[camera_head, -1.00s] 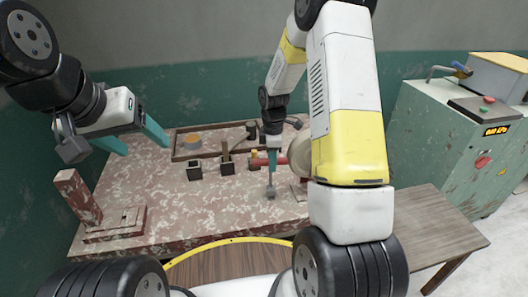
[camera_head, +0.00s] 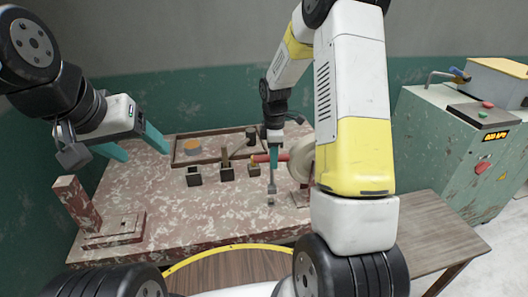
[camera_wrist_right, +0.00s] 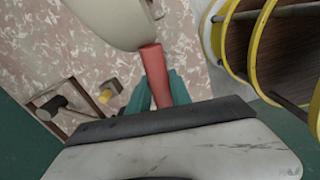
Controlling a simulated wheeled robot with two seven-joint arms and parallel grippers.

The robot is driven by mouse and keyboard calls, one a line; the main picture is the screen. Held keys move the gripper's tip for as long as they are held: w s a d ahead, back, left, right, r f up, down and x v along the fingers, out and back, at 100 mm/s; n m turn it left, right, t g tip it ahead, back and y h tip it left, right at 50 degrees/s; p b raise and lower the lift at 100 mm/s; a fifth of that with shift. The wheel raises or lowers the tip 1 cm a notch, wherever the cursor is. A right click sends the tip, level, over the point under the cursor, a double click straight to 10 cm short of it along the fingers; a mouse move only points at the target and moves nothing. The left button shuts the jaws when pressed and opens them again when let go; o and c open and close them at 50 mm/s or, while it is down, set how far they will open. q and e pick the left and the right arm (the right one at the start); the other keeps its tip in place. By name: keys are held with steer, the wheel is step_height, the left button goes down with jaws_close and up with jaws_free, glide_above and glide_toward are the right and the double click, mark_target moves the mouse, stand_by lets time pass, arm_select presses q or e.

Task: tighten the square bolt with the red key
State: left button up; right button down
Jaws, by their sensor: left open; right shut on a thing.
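My right gripper (camera_head: 273,160) is shut on the red key (camera_head: 284,158). Its red bar lies crosswise between the teal fingers, and the wrist view shows the bar (camera_wrist_right: 154,72) between them too. A grey shaft with a blocky end (camera_head: 271,188) points down below the fingers, apparently part of the key. Just under it is a small grey piece (camera_head: 271,201) at the tabletop, possibly the square bolt; its shape is too small to tell, and whether the two touch is unclear. The wrist view does not show the shaft or bolt. My left gripper (camera_head: 146,154) is open and empty above the table's left side.
A cream round thing (camera_head: 300,160) stands close right of the key; it also fills the top of the wrist view (camera_wrist_right: 110,20). Several dark blocks (camera_head: 194,177) stand left of the key. A wooden frame (camera_head: 176,152) lies behind. A reddish post (camera_head: 76,203) stands front left. The table's front middle is clear.

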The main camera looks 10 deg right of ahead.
steer(key=shift+a+r, duration=0.2)
steer(key=shift+r, duration=4.4)
